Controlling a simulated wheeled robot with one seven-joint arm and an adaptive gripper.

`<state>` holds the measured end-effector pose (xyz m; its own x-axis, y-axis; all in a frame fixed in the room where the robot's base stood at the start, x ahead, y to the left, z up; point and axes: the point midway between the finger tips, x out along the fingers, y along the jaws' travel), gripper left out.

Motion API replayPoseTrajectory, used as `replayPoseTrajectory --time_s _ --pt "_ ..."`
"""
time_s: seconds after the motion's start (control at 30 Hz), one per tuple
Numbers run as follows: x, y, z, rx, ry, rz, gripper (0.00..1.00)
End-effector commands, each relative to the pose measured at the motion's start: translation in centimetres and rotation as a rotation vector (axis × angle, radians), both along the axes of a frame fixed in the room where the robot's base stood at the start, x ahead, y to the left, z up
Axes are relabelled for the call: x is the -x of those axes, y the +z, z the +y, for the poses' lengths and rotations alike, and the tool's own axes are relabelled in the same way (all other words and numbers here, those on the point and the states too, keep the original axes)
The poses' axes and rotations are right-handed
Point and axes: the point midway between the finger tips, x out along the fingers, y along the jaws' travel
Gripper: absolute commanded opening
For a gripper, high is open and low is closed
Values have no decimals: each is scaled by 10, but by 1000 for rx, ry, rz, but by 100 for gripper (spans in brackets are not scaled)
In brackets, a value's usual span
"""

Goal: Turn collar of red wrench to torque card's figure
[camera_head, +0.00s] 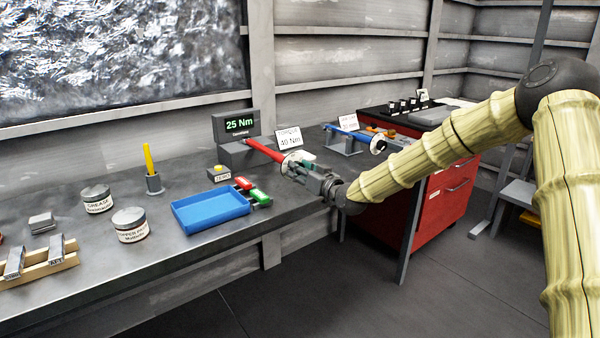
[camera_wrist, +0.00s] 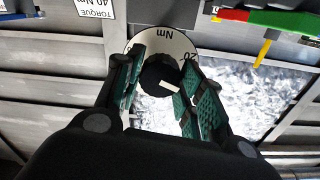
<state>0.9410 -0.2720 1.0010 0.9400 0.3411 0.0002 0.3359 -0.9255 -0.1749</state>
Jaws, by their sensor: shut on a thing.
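The red wrench (camera_head: 264,149) sits with one end at a grey tester whose display (camera_head: 239,124) reads 25 Nm. Its near end has a white dial, and my gripper (camera_head: 320,180) is at that end. In the wrist view my gripper (camera_wrist: 165,95) has its green-padded fingers shut on the black collar (camera_wrist: 158,74), in front of the white dial (camera_wrist: 170,42). The dial shows "Nm" and a 20 at one edge; a pale mark lies on the collar. The torque card (camera_head: 289,138) behind the wrench reads 40 Nm; it also shows upside down in the wrist view (camera_wrist: 95,8).
A blue wrench (camera_head: 350,132) on a stand, with its own card, is to the right. A blue tray (camera_head: 211,210), red and green items (camera_head: 258,196) and a yellow button box (camera_head: 218,173) are left of my gripper. Labelled jars (camera_head: 129,225) stand farther left.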

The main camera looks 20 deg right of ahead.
Motion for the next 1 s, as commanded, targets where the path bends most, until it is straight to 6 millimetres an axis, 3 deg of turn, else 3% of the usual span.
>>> replayPoseTrajectory --time_s 0.33,0.87,0.9,1.0 --pt "0 -1 0 -125 0 46 14" --pt "0 -1 0 -143 0 53 14" --pt "0 -1 0 -143 0 53 44" --pt "0 -1 0 -143 0 53 60"
